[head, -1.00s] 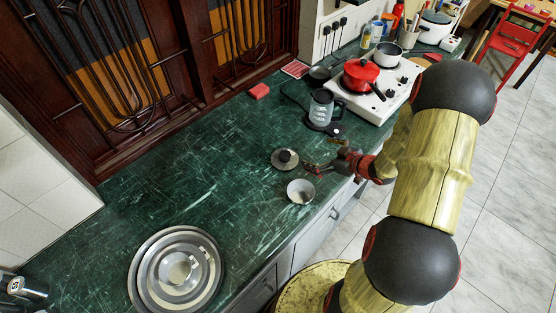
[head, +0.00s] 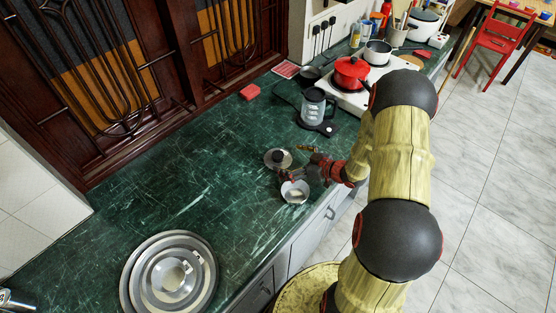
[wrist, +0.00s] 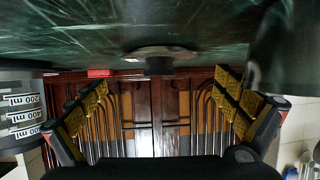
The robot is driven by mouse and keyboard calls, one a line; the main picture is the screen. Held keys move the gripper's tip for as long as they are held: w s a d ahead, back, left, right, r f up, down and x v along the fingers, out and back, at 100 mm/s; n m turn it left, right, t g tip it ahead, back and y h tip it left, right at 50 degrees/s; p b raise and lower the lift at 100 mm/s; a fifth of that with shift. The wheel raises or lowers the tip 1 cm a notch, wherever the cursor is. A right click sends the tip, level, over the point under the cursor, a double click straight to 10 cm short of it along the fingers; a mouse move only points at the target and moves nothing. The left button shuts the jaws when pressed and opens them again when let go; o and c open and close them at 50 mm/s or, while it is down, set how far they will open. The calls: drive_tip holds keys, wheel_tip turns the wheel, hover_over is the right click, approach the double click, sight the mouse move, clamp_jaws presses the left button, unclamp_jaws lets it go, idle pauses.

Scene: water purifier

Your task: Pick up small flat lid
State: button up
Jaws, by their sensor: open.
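The small flat lid (head: 272,160) is a grey disc with a dark round knob. It lies knob up on the green counter, beside a small metal bowl (head: 294,194). The wrist view is upside down; there the lid (wrist: 135,54) shows top centre, its knob (wrist: 159,67) pointing down in the picture. My gripper (head: 292,162) is low over the counter, just right of the lid. In the wrist view my gripper (wrist: 162,84) has its yellow-padded fingers spread wide, with nothing between them. The lid's knob lines up with the gap, beyond the fingertips.
A grey measuring jug (head: 313,107) stands behind the lid; it also shows at the left edge of the wrist view (wrist: 20,115). A red pot (head: 352,72) sits on the white stove.

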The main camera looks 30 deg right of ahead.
sight(282, 156)
drive_tip(key=x, duration=0.3)
drive_tip(key=shift+w+a+f+b, duration=0.1)
drive_tip(key=shift+w+f+b, duration=0.1)
drive_tip(key=shift+b, duration=0.2)
drive_tip(key=shift+c, duration=1.1)
drive_tip(key=c, duration=1.5)
drive_tip(key=shift+r, duration=0.15)
drive_tip(key=shift+c, duration=0.2)
